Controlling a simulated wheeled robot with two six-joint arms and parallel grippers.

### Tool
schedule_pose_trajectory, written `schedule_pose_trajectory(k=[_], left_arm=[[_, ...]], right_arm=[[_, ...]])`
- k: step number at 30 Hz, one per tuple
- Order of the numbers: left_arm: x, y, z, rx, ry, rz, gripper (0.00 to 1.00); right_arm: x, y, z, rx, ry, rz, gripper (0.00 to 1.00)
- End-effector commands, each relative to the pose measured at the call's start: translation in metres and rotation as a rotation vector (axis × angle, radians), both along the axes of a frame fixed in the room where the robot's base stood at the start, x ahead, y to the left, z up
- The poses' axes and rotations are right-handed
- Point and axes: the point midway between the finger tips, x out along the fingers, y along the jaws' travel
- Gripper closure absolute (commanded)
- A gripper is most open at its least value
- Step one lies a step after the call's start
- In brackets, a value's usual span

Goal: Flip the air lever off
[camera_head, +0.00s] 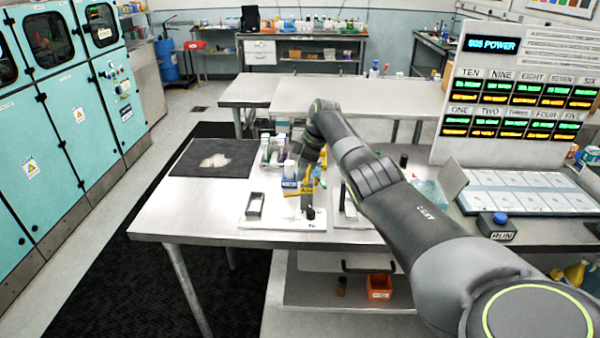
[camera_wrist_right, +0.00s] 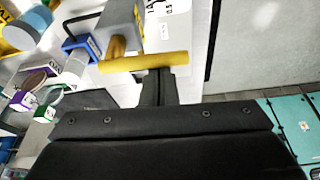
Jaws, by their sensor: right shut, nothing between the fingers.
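The air lever is most likely the yellow bar (camera_wrist_right: 145,62) on a brass stem at a grey block (camera_wrist_right: 118,22) in the right wrist view. In the head view, yellow parts (camera_head: 306,189) show just below my right gripper (camera_head: 310,170). My right gripper is shut and empty. Its dark fingers (camera_wrist_right: 158,88) end right at the yellow bar in the wrist view; I cannot tell whether they touch it. My gripper and arm hide part of this area in the head view. My left gripper is not in view.
A white plate (camera_head: 286,222) with a grey block (camera_head: 255,204) lies at the table's front edge. Small bottles and modules crowd around the gripper. A dark mat (camera_head: 185,160) lies to the left. A display panel (camera_head: 515,95) stands at right. The left front of the table (camera_head: 190,210) is clear.

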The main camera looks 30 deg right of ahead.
Motion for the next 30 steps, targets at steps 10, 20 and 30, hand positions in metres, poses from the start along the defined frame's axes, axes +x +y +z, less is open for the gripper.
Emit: schedule_pose_trajectory(k=[10, 20, 30], left_arm=[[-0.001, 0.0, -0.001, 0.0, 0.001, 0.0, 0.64], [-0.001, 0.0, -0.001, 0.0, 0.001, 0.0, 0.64], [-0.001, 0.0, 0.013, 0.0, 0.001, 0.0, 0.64]], right_arm=[[-0.001, -0.001, 0.0, 0.0, 0.0, -0.002, 1.0], [-0.001, -0.001, 0.0, -0.001, -0.001, -0.003, 1.0], [0.006, 0.028, -0.003, 0.001, 0.001, -0.003, 1.0]])
